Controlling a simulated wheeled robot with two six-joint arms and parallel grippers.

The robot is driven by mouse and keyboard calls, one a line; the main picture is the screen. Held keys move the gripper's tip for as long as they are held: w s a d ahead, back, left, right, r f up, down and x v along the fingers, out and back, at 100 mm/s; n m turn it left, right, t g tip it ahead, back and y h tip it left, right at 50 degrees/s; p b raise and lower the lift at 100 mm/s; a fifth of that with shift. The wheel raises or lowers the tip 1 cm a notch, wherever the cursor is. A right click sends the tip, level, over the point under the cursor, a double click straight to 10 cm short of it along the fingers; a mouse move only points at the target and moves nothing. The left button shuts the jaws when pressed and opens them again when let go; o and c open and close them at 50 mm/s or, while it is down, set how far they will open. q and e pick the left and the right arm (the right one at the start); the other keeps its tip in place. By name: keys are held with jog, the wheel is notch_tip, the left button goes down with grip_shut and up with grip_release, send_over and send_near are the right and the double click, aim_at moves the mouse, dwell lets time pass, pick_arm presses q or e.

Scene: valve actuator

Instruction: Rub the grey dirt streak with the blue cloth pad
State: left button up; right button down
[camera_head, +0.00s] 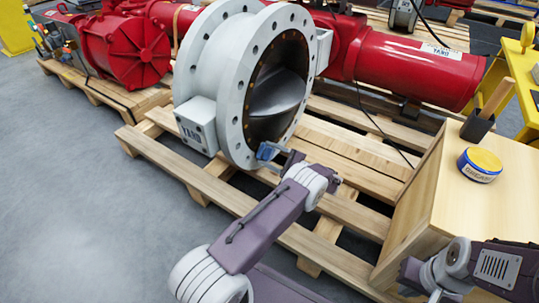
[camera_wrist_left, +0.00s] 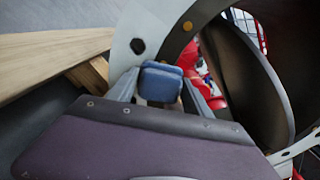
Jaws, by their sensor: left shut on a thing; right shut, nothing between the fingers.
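My left gripper (camera_head: 274,155) is shut on the blue cloth pad (camera_head: 266,151). It holds the pad at the lower part of the white valve's front flange (camera_head: 238,120). In the left wrist view the pad (camera_wrist_left: 161,82) sits between the two grey fingers, in front of the flange's pale face (camera_wrist_left: 124,50). I cannot tell whether the pad touches the flange. I cannot make out the grey dirt streak in either view. Part of my right arm shows at the lower right in the head view, but its fingertips are not visible.
The valve stands on a wooden pallet (camera_head: 330,150) with red actuator bodies (camera_head: 410,66) behind it. Grey floor (camera_head: 80,200) is clear at the left.

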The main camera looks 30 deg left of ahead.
pick_arm(q)
jog(key=shift+w+a, duration=0.1)
jog(key=shift+a, duration=0.8)
jog(key=w+f+b, duration=0.1)
jog(key=f+b, duration=0.1)
jog(key=b, duration=0.1)
jog(key=shift+w+d, duration=0.1)
jog(key=shift+w, duration=0.3)
jog(key=shift+w+f, duration=0.25)
jog(key=shift+w, duration=0.1)
jog(key=s+r+p, duration=0.2)
jog(key=p, duration=0.4)
jog(key=shift+r, duration=0.35)
jog(key=shift+s+p, duration=0.2)
jog(key=shift+p, duration=0.3)
jog(key=shift+s, duration=0.1)
